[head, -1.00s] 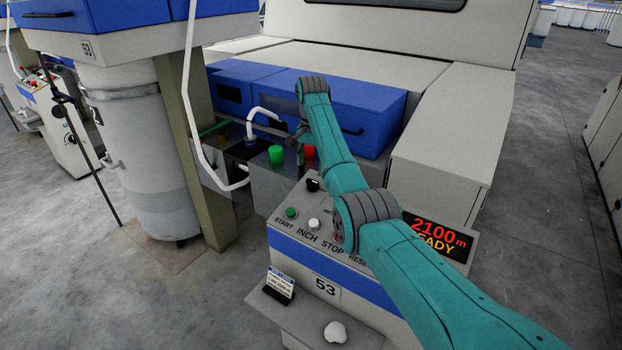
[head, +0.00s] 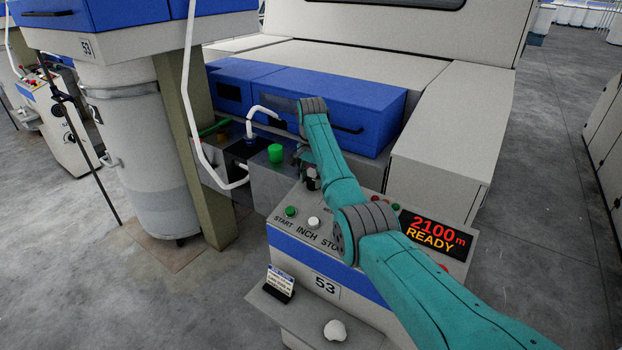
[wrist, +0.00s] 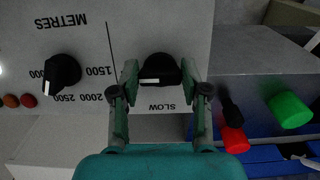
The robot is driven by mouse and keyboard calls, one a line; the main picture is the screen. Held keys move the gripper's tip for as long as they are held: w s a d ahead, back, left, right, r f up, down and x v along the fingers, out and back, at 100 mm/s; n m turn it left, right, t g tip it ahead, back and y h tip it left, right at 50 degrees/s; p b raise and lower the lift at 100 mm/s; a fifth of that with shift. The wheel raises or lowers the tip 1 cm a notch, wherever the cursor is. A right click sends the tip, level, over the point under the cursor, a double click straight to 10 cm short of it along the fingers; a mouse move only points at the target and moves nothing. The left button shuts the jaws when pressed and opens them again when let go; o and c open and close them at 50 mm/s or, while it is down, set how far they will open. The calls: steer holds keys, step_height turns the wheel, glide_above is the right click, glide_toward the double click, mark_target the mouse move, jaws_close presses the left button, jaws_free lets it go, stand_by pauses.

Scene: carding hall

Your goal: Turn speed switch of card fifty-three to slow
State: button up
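The speed switch is a black knob (wrist: 160,68) with a white mark, on the grey panel of the card 53 console (head: 325,286). The word SLOW is printed beside it, upside down in the wrist view. In the head view the knob (head: 313,184) shows just below my gripper (head: 309,168). My gripper (wrist: 160,76) is open astride the knob, one finger at each side. I cannot tell whether the fingers touch it. The white mark lies toward the left of the knob's lower edge in the wrist view, not squarely at SLOW.
A second black knob (wrist: 62,72), marked METRES, sits left in the wrist view. START (head: 291,211) and INCH (head: 313,222) buttons and a lit display (head: 433,235) reading 2100 m READY are on the console. A green cap (head: 275,153) stands behind it.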

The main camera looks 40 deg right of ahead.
steer(key=shift+c, duration=0.6)
steer(key=shift+n, duration=0.3)
steer(key=n, duration=0.3)
steer(key=shift+n+g, duration=0.3)
steer(key=shift+g, duration=0.1)
steer(key=n+h, duration=0.1)
steer(key=n, duration=0.3)
steer(key=shift+g, duration=0.4)
steer(key=n, duration=0.2)
steer(key=n+h, duration=0.1)
steer(key=n, duration=0.1)
steer(key=shift+n+h, duration=0.3)
steer(key=shift+n, duration=0.1)
steer(key=shift+d+n+h, duration=0.1)
steer(key=shift+n+h, duration=0.4)
steer(key=shift+n, duration=1.7)
